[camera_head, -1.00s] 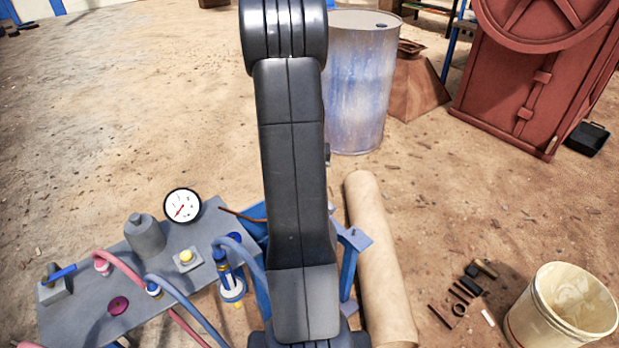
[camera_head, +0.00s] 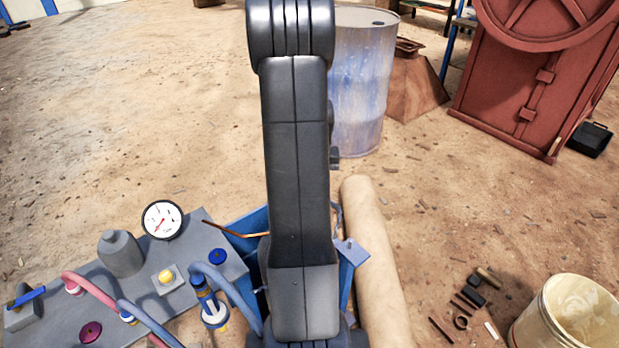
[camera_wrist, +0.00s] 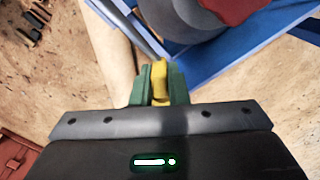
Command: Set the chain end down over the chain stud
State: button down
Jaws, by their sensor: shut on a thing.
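In the wrist view my gripper (camera_wrist: 160,88) has its green fingers shut on a yellow piece (camera_wrist: 159,70). It is likely the chain end, but no chain links can be made out. Just beyond the fingers are a blue frame (camera_wrist: 215,68) and a grey rounded part (camera_wrist: 190,15) with a red part (camera_wrist: 232,8) on it. I cannot make out the chain stud in either view. In the head view my arm hides the gripper, the held piece and much of the blue frame (camera_head: 352,250).
A grey bench (camera_head: 130,290) at the lower left carries a gauge (camera_head: 162,220), hoses and fittings. A tan roll (camera_head: 375,260) lies right of the blue frame. A bucket (camera_head: 530,318) and small parts (camera_head: 460,322) are lower right. A drum (camera_head: 360,90) and red machine (camera_head: 520,80) stand behind.

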jog(key=s+d+f+b, duration=0.3)
jog(key=d+f+b, duration=0.2)
jog(key=f, duration=0.2)
jog(key=s+d+f+n+b, duration=0.1)
jog(key=s+d+f+b, duration=0.3)
jog(key=d+f+b, duration=0.2)
jog(key=shift+d+f, duration=0.25)
jog(key=shift+f, duration=0.4)
jog(key=shift+s, duration=0.1)
jog(key=shift+f+b, duration=2.75)
jog(key=shift+f, duration=1.2)
jog(key=c, duration=1.3)
grip_release()
